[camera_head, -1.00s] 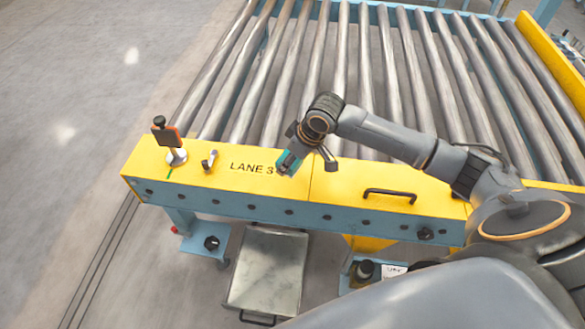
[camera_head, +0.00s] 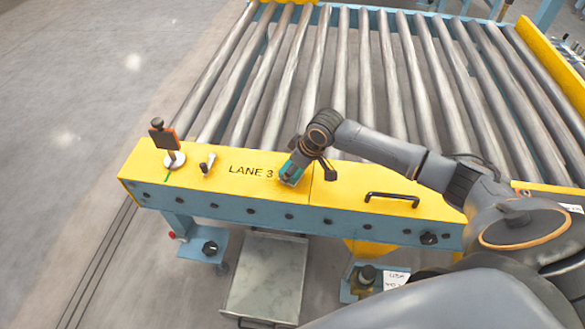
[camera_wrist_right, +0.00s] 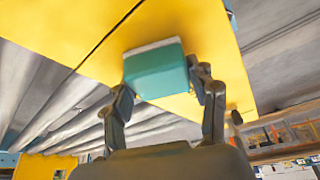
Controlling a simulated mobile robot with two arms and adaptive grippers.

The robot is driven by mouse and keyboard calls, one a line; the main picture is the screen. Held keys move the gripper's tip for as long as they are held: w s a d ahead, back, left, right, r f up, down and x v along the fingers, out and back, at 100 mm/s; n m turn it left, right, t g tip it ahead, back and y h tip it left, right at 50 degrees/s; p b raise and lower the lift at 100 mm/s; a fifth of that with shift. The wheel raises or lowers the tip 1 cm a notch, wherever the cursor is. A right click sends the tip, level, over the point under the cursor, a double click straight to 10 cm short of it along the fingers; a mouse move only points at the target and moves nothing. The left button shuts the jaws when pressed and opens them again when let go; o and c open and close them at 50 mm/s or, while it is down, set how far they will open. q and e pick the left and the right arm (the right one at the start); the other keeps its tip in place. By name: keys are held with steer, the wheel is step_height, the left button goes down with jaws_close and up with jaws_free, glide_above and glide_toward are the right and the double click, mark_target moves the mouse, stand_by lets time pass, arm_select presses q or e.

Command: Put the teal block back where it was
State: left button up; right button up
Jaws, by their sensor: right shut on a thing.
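The teal block (camera_head: 291,173) is at the yellow front beam of the roller conveyor, just right of the "LANE 3" lettering, partly hidden by my right gripper. In the right wrist view the teal block (camera_wrist_right: 156,70) has a pale strip along its top edge and sits between the two fingers. My right gripper (camera_head: 296,169) is shut on it; its fingers also show in the right wrist view (camera_wrist_right: 165,95). I cannot tell whether the block touches the yellow surface. My left gripper is not in view.
The yellow beam (camera_head: 228,185) carries a dark handle (camera_head: 391,198), a small lever (camera_head: 207,164) and an orange-black device on a post (camera_head: 164,138). Rollers (camera_head: 340,75) lie behind. A grey metal plate (camera_head: 266,275) is below the beam. Floor at left is clear.

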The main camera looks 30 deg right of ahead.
steer(key=o, duration=1)
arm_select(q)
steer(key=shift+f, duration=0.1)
arm_select(e)
steer(key=shift+r, duration=0.35)
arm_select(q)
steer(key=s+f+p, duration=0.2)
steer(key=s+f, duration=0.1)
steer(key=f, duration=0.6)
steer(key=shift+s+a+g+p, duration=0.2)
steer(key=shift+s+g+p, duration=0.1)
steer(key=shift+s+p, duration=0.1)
arm_select(e)
steer(key=v, duration=1.1)
steer(key=shift+s+d+r, duration=0.1)
steer(key=shift+s+r, duration=0.1)
steer(key=shift+r, duration=0.05)
